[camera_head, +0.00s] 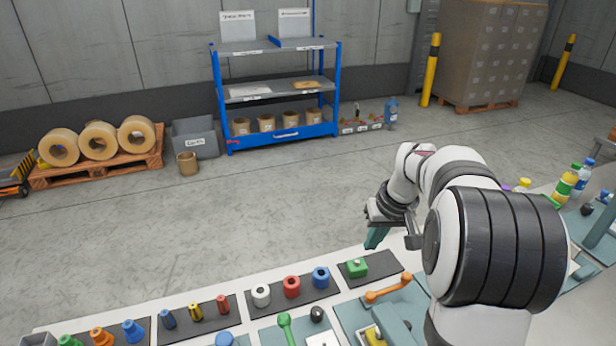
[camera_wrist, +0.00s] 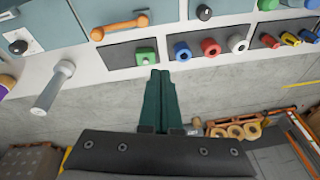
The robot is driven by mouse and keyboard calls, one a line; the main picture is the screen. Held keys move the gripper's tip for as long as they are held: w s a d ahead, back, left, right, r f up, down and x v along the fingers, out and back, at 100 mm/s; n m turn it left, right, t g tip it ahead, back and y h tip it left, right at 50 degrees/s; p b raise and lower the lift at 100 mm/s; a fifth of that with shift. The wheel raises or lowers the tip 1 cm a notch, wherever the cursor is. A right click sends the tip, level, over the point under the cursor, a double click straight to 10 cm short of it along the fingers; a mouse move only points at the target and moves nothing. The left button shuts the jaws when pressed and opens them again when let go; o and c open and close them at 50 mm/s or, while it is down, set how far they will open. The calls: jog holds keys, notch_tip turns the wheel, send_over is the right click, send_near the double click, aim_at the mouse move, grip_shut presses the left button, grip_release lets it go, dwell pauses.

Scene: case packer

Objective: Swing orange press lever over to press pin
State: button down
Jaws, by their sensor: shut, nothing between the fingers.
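The orange press lever (camera_head: 388,289) lies across a teal panel on the bench, a bar with a rounded knob at each end. It also shows at the upper left of the wrist view (camera_wrist: 120,25). My gripper (camera_head: 374,242) is shut and empty, above the bench's far edge, apart from the lever. In the wrist view its dark green fingers (camera_wrist: 160,76) are together, pointing toward the green block (camera_wrist: 146,56), with the lever up and left of them. A grey post with a round head (camera_wrist: 55,86) stands left of the lever; I cannot tell whether it is the press pin.
The green block (camera_head: 357,267) sits on a dark mat close to the lever. Blue, red and white rings (camera_head: 291,286) stand in a row beside it. A black knob (camera_wrist: 18,47) is on the panel. My arm hides part of the bench on the right.

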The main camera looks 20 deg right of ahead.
jog(key=w+d+f, duration=0.1)
jog(key=d+f, duration=0.1)
jog(key=d, duration=0.4)
jog(key=w+d+f+h, duration=0.1)
jog(key=d+f, duration=0.2)
jog(key=d, duration=0.4)
jog(key=shift+w+f+n+t, duration=0.25)
jog(key=shift+n+t, duration=0.15)
jog(key=x, duration=0.9)
jog(key=shift+f, duration=0.3)
jog(key=s, duration=0.3)
jog(key=shift+a+f, duration=0.2)
jog(key=shift+f, duration=0.05)
jog(key=shift+s+a, duration=0.1)
jog(key=shift+s, duration=0.25)
